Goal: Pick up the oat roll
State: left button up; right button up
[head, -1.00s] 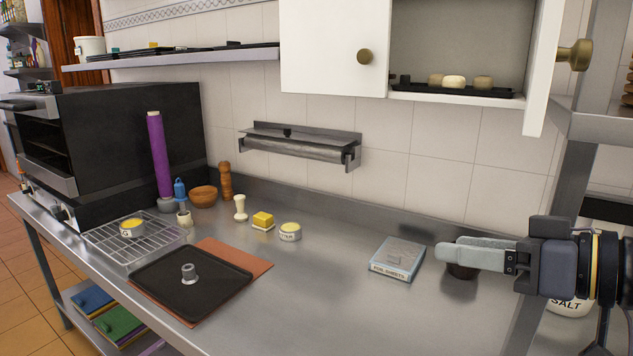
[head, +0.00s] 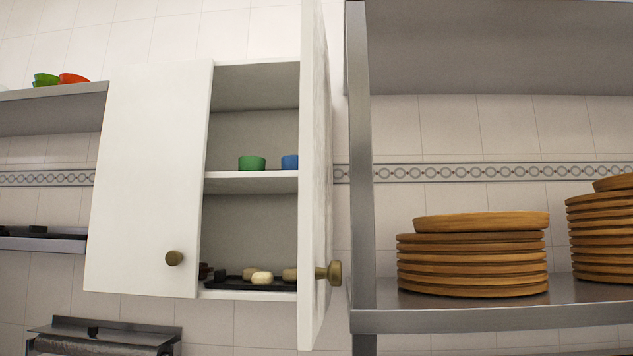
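Several small bread rolls sit on a dark tray (head: 230,284) on the bottom shelf of the white wall cabinet. A pale cream roll (head: 262,278) is in front, with a brownish roll (head: 249,273) just behind its left side and a tan roll (head: 290,275) to the right, partly cut off by the open door. I cannot tell which one is the oat roll. Darker small shapes at the tray's left end are partly hidden by the cabinet's left door. Neither of my grippers shows in the head view.
The cabinet's left door (head: 150,180) is closed; its right door (head: 314,180) stands open toward me. Green (head: 252,163) and blue (head: 290,162) cups stand on the shelf above. A metal rack (head: 470,320) with stacked wooden boards (head: 472,265) is close on the right.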

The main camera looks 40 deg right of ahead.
aim_at(263, 277)
jog(key=k+l+z, duration=0.15)
jog(key=l+z, duration=0.15)
jog(key=z, duration=0.15)
jog(key=k+l+z, duration=0.1)
jog(key=l+z, duration=0.2)
jog(key=z, duration=0.15)
jog(key=i+j, duration=0.1)
jog(key=j, duration=0.2)
jog(key=i+j, duration=0.1)
jog(key=j, duration=0.2)
